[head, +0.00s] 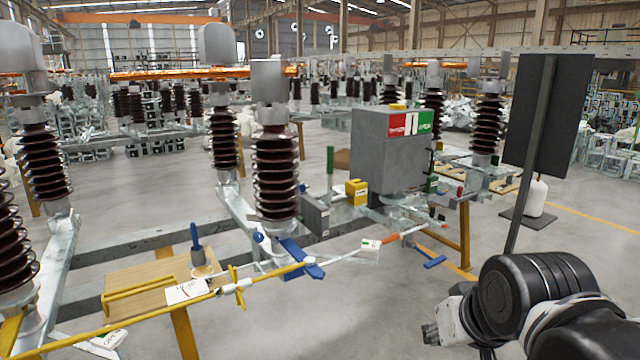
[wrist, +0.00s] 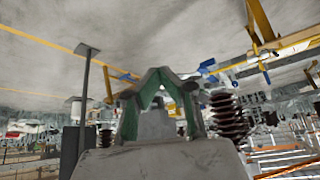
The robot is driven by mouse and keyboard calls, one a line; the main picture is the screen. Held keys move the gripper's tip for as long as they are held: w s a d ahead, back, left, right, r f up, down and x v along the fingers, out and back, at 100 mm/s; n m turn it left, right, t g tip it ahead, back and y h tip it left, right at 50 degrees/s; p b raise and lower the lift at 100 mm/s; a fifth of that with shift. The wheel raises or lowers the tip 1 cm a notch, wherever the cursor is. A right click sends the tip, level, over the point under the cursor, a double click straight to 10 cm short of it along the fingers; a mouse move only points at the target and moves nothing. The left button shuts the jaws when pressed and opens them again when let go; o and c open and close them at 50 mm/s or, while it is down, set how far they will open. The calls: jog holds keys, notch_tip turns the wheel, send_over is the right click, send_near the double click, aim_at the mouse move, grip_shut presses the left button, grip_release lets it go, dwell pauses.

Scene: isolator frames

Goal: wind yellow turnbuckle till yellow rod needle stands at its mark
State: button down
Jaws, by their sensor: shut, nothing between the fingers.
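The yellow rod (head: 110,317) runs from the lower left to the middle in the head view. The yellow turnbuckle (head: 239,286), with crossing arms, sits on this rod. A white plate with dark marks (head: 186,291) lies at the rod left of the turnbuckle; the needle and its mark are too small to read. My gripper (wrist: 153,74) is shut and empty in the wrist view, its green-padded fingers meeting at the tips. In the head view my arm is at lower right, well apart from the turnbuckle.
A blue lever (head: 301,258) crosses close right of the turnbuckle. A wooden board (head: 150,280) with a blue-handled brush (head: 197,250) lies behind the rod. Brown insulators (head: 275,175) and a grey box (head: 390,150) stand behind. A dark panel (head: 535,115) on a post stands right. The floor between arm and rod looks clear.

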jog(key=s+f, duration=0.1)
jog(key=s+d+f, duration=0.1)
jog(key=s+f, duration=0.1)
jog(key=s, duration=0.1)
jog(key=shift+d+f, duration=0.25)
jog(key=c, duration=2.4)
grip_release()
jog(key=shift+c, duration=0.2)
